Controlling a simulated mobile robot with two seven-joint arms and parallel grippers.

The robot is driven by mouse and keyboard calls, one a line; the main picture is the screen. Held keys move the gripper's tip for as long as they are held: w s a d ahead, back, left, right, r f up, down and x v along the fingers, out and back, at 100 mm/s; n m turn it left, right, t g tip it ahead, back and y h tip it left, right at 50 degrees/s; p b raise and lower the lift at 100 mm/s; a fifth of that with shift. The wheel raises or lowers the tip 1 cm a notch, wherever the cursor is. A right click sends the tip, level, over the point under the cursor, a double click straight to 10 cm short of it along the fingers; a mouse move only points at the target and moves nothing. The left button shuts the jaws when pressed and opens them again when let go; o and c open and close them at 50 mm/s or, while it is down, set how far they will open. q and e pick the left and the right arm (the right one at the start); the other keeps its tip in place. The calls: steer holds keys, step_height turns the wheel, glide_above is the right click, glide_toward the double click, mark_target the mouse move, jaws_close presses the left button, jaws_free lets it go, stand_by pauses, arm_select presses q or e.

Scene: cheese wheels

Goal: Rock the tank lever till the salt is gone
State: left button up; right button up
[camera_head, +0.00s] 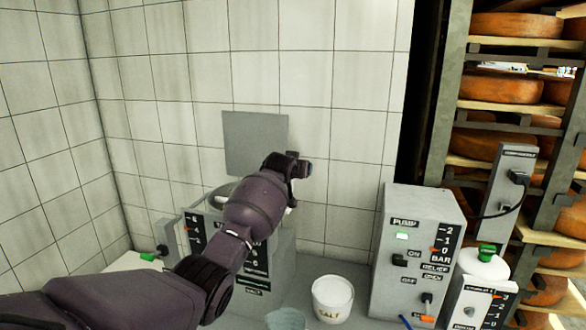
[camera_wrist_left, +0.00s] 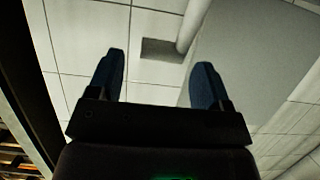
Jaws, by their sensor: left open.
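The grey tank (camera_head: 258,272), with dark scale and label plates, stands against the tiled wall in the head view, largely hidden behind my left arm. A square grey panel (camera_head: 245,140) stands upright behind it. My left gripper (camera_head: 303,168) is above the tank's right side, in front of the panel's right edge. In the left wrist view the left gripper (camera_wrist_left: 158,80) is open, with nothing between its fingertips. A pale rod (camera_wrist_left: 192,25) shows beyond the fingers there; I cannot tell whether it is the lever. A white bucket marked SALT (camera_head: 332,298) stands right of the tank.
A grey pump box (camera_head: 408,250) with switches and a scale stands on the right. Shelves of cheese wheels (camera_head: 502,88) fill the far right. A green knob (camera_head: 153,255) is at left.

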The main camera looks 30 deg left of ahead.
arm_select(q)
steer(key=shift+v, duration=2.3)
